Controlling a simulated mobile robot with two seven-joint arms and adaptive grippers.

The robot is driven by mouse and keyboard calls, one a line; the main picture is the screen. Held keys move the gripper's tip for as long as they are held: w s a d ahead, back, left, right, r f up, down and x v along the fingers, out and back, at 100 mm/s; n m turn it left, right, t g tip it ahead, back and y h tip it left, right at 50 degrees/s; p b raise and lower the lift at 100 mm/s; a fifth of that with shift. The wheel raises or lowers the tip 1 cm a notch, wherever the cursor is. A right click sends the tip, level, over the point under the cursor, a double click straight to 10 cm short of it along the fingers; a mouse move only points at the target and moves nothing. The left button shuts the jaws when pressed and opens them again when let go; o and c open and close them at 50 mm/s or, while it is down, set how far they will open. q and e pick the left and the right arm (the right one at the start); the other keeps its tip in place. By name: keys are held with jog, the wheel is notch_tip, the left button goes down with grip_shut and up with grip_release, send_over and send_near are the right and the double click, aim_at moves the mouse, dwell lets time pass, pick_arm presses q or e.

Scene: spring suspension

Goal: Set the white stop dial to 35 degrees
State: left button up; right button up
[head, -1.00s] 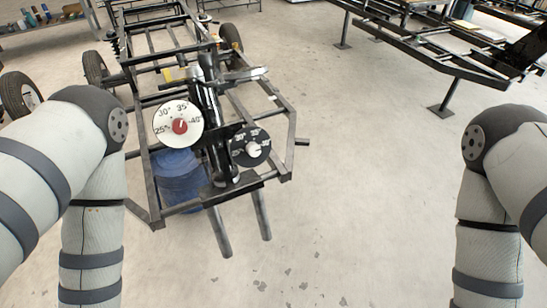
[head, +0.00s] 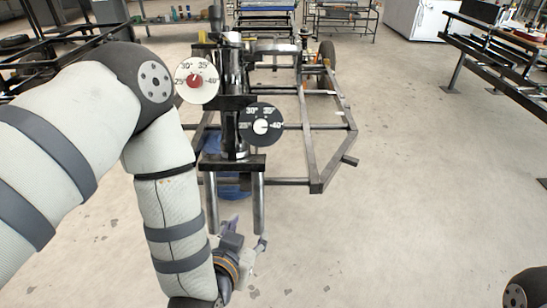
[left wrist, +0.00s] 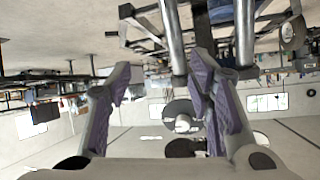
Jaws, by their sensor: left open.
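The white dial (head: 197,80) has a red knob at its centre and marks from 25° to 40°. It faces me on the upper left of a dark upright fixture; the knob's exact setting is too small to read. A black dial (head: 261,124) with a white knob sits lower right on the same fixture. My left gripper (head: 247,236) is low in front of the fixture, below both dials, open and empty. In the left wrist view its purple-padded fingers (left wrist: 160,88) stand apart, with a dark disc with a pale knob (left wrist: 182,116) beyond them. My right gripper is out of view.
Two metal posts (head: 258,203) hang from the fixture close above my left gripper. A dark tube frame (head: 318,187) extends behind, with a blue drum (head: 234,188) under it. A bench (head: 490,50) stands at right.

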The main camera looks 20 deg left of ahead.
aim_at(260, 128)
pick_arm(q)
jog(key=w+a+r+n+t+y+b, duration=0.1)
jog(key=w+a+r+t+y+b, duration=0.15)
jog(key=w+r+t, duration=0.6)
jog(key=w+r+g, duration=0.1)
jog(key=w, duration=0.3)
jog(key=w+g+b, duration=0.1)
jog(key=w, duration=0.3)
jog(key=w+a+r+g, duration=0.1)
jog(key=w, duration=0.3)
jog(key=shift+r, duration=0.3)
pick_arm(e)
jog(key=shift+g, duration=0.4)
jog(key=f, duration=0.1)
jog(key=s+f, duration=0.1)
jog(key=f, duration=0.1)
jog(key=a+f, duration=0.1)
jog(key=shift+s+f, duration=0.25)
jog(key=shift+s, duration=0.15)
pick_arm(q)
jog(key=shift+c, duration=0.3)
jog(key=shift+y, duration=0.25)
grip_shut()
